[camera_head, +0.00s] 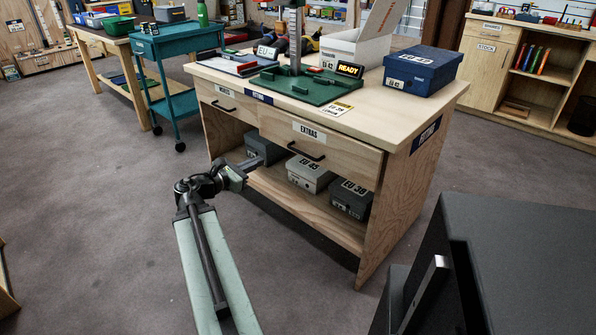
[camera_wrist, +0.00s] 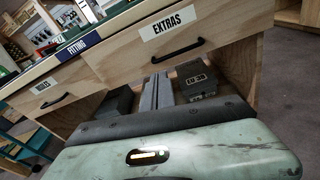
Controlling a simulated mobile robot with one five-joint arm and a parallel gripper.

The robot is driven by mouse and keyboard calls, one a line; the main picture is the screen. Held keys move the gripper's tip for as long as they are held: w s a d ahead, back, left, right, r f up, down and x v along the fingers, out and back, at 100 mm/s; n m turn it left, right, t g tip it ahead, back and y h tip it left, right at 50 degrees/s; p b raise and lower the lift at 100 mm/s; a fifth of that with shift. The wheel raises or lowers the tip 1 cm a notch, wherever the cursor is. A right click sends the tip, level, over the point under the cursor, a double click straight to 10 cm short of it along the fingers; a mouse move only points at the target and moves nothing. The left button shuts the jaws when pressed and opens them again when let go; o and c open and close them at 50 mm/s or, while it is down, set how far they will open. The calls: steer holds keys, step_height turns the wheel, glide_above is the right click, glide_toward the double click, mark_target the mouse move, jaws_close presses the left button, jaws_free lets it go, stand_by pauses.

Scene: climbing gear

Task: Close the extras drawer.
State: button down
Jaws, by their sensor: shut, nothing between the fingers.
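The extras drawer (camera_head: 340,146) is the right-hand drawer of the wooden bench, with an EXTRAS label and a black bar handle (camera_head: 306,151). Its front stands a little forward of the left drawer front (camera_head: 222,103), so it looks slightly open. It also fills the upper part of the wrist view (camera_wrist: 215,35). My gripper (camera_head: 258,161) is shut and empty. It is low in front of the bench, below the drawer front and left of the handle. In the wrist view its fingers (camera_wrist: 157,88) point toward the space under the drawer, apart from the handle.
The bench top (camera_head: 400,105) carries a blue box (camera_head: 424,70) and a green-based device (camera_head: 295,88).

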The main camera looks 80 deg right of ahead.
steer(key=s+d+n+g+h, duration=0.1)
steer(key=s+d, duration=0.1)
steer(key=s, duration=0.2)
glide_toward(306, 139)
steer(key=shift+n, duration=0.3)
steer(key=x, duration=0.7)
